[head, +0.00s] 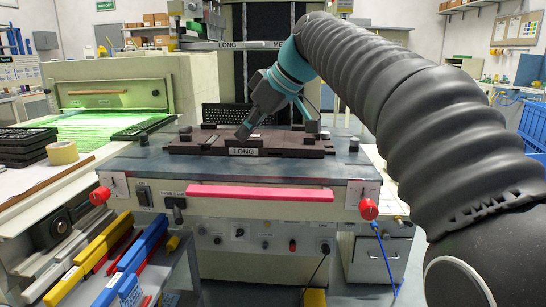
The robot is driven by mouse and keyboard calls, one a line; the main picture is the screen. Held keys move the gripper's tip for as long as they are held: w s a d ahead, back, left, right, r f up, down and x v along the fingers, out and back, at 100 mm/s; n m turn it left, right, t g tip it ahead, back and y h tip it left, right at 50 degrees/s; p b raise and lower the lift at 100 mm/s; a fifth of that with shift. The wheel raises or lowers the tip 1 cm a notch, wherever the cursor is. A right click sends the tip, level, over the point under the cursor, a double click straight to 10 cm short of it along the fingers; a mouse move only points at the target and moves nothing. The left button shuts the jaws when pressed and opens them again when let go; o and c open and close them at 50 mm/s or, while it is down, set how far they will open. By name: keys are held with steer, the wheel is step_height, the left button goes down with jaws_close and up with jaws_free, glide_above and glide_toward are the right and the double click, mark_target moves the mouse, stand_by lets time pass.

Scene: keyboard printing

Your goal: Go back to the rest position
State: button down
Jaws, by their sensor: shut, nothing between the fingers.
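My gripper (246,130) is on the end of my arm, which comes in from the right side of the head view. The gripper points down and to the left, with its tip just over or at the dark fixture (190,144) on the machine table. Its fingers are shut, with nothing seen between them. I cannot tell whether the tip touches the fixture. The fixture carries a "LONG" label (243,152) on its front. A black keyboard (226,113) stands behind the fixture, partly hidden by my gripper and arm.
The machine table (150,165) has red knobs (368,209) at its front corners and a pink bar (260,193) between them. A green-lit conveyor (95,130), a tape roll (62,153) and black stacked trays (25,146) are at left. A blue crate (534,124) is at far right.

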steer(key=s+d+f+m+t+h, duration=0.1)
steer(key=s+d+f+m+h, duration=0.2)
steer(key=s+d+f+m, duration=0.3)
steer(key=s+d+f+m+h, duration=0.4)
steer(key=s+d+f+m, duration=0.3)
steer(key=s+d+f, duration=0.8)
steer(key=s+f, duration=0.5)
steer(key=f, duration=0.2)
steer(key=shift+t, duration=0.4)
